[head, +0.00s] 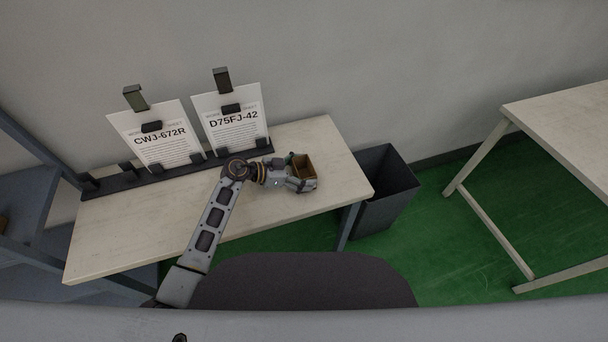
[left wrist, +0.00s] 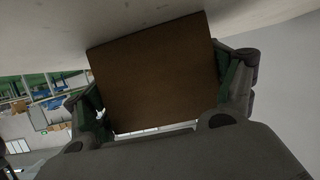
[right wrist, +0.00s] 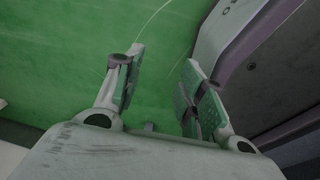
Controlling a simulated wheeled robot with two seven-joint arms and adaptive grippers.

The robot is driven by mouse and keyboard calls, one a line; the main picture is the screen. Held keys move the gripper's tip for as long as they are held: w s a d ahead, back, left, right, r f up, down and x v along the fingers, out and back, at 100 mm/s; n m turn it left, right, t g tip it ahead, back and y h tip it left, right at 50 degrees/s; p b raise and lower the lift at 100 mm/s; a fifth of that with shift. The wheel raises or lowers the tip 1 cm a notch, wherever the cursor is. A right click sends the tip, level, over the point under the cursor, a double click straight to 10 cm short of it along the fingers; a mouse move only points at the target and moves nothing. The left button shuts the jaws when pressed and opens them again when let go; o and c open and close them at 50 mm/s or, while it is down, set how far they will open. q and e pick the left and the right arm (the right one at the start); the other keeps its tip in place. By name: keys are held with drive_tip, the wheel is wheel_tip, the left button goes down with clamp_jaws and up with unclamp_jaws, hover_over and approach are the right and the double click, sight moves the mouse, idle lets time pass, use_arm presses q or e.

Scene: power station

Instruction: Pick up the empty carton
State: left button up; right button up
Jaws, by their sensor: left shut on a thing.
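The empty carton (head: 304,169) is a small brown open-topped box over the right part of the wooden table. My left gripper (head: 298,178) is shut on it, with fingers on opposite sides. In the left wrist view the carton's brown face (left wrist: 155,75) fills the space between the two fingers (left wrist: 160,88). I cannot tell whether the carton touches the table top. My right gripper (right wrist: 160,90) is open and empty, with the green floor behind it; it does not show in the head view.
The table (head: 240,205) carries a dark rack (head: 180,171) with two clipped sheets, CWJ-672R (head: 158,140) and D75FJ-42 (head: 232,120). A dark open bin (head: 378,195) stands on the floor at the table's right end. Another table (head: 565,115) is at the far right, with free green floor between.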

sight(311, 165)
use_arm(q)
drive_tip(key=shift+r, duration=0.85)
wheel_tip(311, 165, up, 2)
drive_tip(key=shift+a+r+p, duration=0.1)
drive_tip(key=shift+a+p, duration=0.05)
drive_tip(key=shift+p, duration=0.3)
drive_tip(key=s+a, duration=0.1)
drive_tip(key=a, duration=0.4)
drive_tip(key=s+a, duration=0.2)
drive_tip(key=a, duration=0.3)
drive_tip(key=s+a, duration=0.2)
drive_tip(key=a, duration=0.3)
drive_tip(key=shift+s+a+f, duration=0.1)
drive_tip(key=shift+a+f, duration=0.15)
drive_tip(key=shift+a, duration=0.05)
drive_tip(key=shift+s+a, duration=0.15)
drive_tip(key=shift+a, duration=0.45)
use_arm(e)
drive_tip(key=shift+s+a+r, duration=0.25)
drive_tip(key=shift+a+r, duration=0.05)
drive_tip(key=shift+a, duration=0.35)
